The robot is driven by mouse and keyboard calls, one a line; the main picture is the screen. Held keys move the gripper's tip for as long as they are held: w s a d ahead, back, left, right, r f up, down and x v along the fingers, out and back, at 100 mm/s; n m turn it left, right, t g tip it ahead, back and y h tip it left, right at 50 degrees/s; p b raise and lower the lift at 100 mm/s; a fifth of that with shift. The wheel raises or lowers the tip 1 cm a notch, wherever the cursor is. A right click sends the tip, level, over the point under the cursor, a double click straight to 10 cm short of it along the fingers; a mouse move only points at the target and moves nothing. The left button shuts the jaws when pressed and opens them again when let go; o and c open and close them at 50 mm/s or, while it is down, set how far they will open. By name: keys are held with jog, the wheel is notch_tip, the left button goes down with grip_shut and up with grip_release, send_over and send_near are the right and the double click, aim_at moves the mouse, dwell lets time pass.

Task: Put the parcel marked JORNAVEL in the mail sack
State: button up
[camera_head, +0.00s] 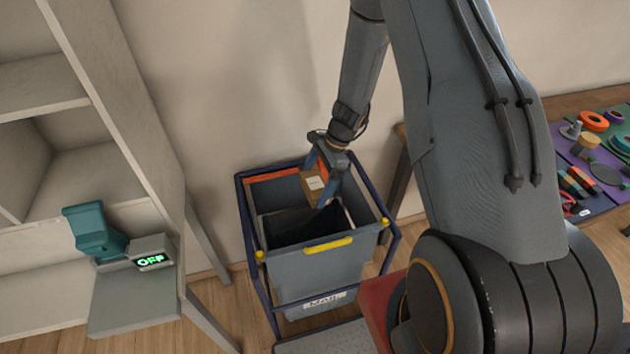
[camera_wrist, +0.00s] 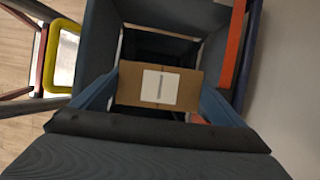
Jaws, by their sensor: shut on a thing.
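A small brown cardboard parcel (camera_head: 313,183) with a white label is between the fingers of my gripper (camera_head: 325,185). The parcel (camera_wrist: 160,86) also shows in the wrist view, with a blue finger on each side of it. The writing on its label is too small to read. My gripper (camera_wrist: 157,98) is shut on the parcel and holds it at the mouth of the mail sack (camera_head: 318,262), a grey bin marked MAIL in a dark blue frame. The sack's dark inside lies below the parcel in both views.
A workbench (camera_head: 575,105) with tapes and other items is at the right. A wall is close behind the sack.

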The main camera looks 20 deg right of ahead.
aim_at(320, 181)
jog(key=shift+f+b, duration=1.05)
jog(key=shift+f, duration=0.95)
jog(key=o, duration=0.7)
jog(key=shift+o, duration=0.2)
jog(key=b+v, duration=0.2)
jog(key=v, duration=0.5)
jog(key=shift+w+d+r, duration=0.1)
jog(key=shift+d+r, duration=0.05)
jog(key=shift+r, duration=0.25)
